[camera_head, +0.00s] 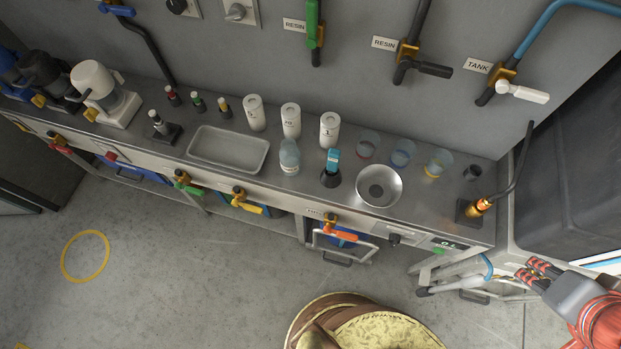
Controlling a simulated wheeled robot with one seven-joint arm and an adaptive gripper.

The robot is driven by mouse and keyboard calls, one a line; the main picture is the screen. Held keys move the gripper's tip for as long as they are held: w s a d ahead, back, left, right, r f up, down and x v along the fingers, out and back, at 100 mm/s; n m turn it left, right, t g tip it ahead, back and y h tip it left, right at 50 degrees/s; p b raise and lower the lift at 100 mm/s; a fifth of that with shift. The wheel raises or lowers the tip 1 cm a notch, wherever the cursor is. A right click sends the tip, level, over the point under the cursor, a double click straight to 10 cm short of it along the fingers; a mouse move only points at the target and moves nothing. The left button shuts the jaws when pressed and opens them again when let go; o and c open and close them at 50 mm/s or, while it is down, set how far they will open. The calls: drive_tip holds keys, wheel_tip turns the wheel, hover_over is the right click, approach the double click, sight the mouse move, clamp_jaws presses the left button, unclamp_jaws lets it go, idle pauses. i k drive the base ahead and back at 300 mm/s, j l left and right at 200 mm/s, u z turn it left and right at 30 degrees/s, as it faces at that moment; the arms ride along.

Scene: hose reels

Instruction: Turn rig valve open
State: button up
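No label that I can read says rig, so I cannot tell which valve is the rig valve. A brass valve with an orange lever (340,235) sits on the bench front beside a small label too small to read. Valves with a yellow lever (249,207) and a green lever (189,188) are to its left. On the wall are valves with a green lever (312,24), a black lever (434,69) labelled RESIN, and a white lever (524,92) labelled TANK. My gripper (526,269) is at the lower right, its two fingers apart and empty, away from these valves.
The steel bench (285,183) holds a tray (229,149), cups, bottles and a metal bowl (379,186). A brass nozzle (481,206) stands at its right end. A round yellow and brown object (375,330) is below. Floor at left is clear.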

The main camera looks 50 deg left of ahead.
sight(327, 230)
drive_tip(key=u, duration=1.8)
drive_tip(key=k+l+u, duration=0.1)
drive_tip(key=l+u, duration=0.25)
drive_tip(key=l, duration=0.15)
